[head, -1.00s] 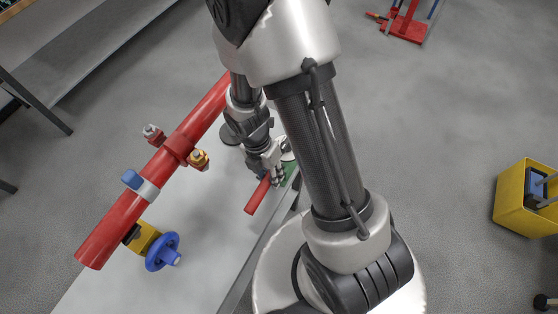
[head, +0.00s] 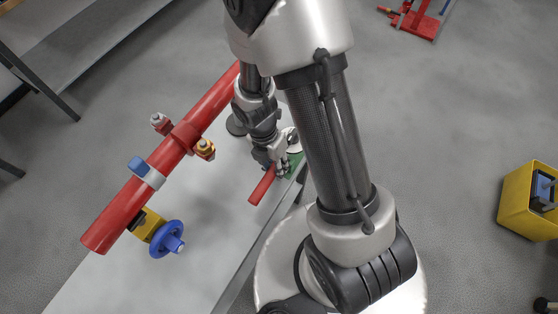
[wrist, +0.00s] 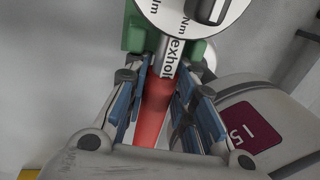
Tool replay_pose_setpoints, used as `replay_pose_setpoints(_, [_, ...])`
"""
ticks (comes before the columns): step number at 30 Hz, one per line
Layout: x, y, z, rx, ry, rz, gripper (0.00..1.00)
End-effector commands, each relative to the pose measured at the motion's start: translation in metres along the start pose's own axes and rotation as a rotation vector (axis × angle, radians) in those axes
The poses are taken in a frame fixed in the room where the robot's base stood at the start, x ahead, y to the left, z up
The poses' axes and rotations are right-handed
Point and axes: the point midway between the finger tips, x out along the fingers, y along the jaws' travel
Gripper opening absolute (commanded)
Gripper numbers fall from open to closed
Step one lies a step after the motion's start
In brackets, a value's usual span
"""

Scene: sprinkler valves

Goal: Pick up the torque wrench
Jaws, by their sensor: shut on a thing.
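The torque wrench (head: 262,186) has a red handle that slants over the grey bench near its edge. In the wrist view its red handle (wrist: 153,112) runs between the blue-padded fingers, and its white dial head (wrist: 200,14) with black lettering lies beyond them. My gripper (head: 277,169) is shut on the handle near the dial end; it also fills the wrist view (wrist: 158,75). A green holder (wrist: 136,32) shows beside and under the dial end. I cannot tell whether the wrench is clear of it.
A red pipe (head: 118,213) with a yellow valve and blue handwheel (head: 166,239) lies left of my gripper. The bench (head: 205,205) is clear between pipe and wrench. A yellow bin (head: 522,205) and a red stand (head: 414,22) are on the floor at right.

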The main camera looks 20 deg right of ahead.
Motion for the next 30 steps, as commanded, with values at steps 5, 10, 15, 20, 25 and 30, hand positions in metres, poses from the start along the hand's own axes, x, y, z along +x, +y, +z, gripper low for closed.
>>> replay_pose_setpoints(5, [-0.015, -0.002, 0.001, 0.001, -0.002, 0.003, 0.00])
replay_pose_setpoints(10, [-0.041, -0.007, 0.001, 0.001, -0.003, 0.004, 0.00])
replay_pose_setpoints(15, [-0.078, -0.014, 0.001, 0.001, -0.004, 0.005, 0.00])
replay_pose_setpoints(20, [-0.118, -0.022, 0.001, 0.001, -0.004, 0.006, 0.00])
replay_pose_setpoints(25, [-0.156, -0.029, 0.001, 0.001, -0.003, 0.005, 0.00])
replay_pose_setpoints(30, [-0.181, -0.035, 0.001, 0.000, -0.003, 0.004, 0.00])
